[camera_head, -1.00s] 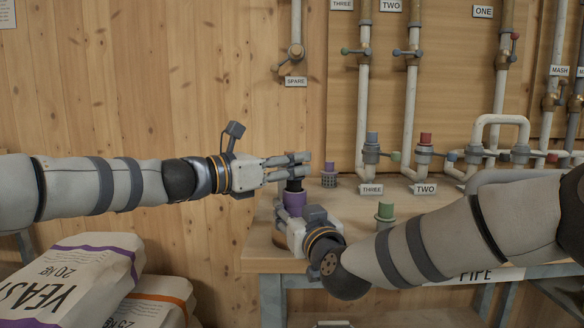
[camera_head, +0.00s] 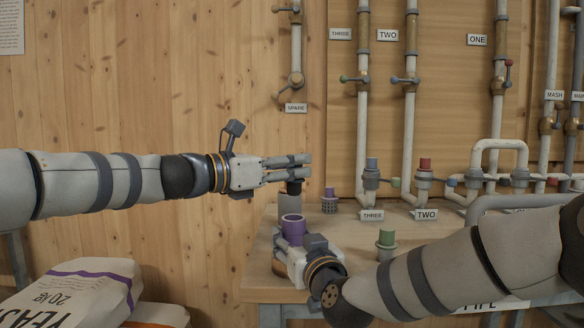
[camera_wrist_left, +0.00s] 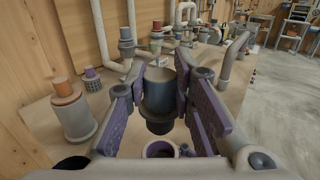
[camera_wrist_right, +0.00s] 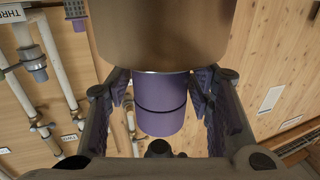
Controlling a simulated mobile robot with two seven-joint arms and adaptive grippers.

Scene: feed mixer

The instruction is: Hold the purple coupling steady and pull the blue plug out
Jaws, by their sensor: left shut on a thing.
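The plug (camera_wrist_left: 160,92), dark grey-blue here, is held between the fingers of my left gripper (camera_head: 298,167), which is shut on it. Its dark flange points down. The purple coupling (camera_head: 293,230) stands upright below it, and its open ring (camera_wrist_left: 160,149) shows in the left wrist view, apart from the plug. My right gripper (camera_wrist_right: 160,100) has one finger on each side of the coupling; whether both pads press on it is unclear. The right fingertips are largely hidden in the head view.
A small purple-topped fitting (camera_head: 329,204) and a green-topped fitting (camera_head: 386,242) stand on the bench. Pipes with a THREE label (camera_head: 371,215) and a TWO label (camera_head: 425,214) rise behind. Yeast sacks (camera_head: 85,290) lie at lower left. The wooden wall is at the back left.

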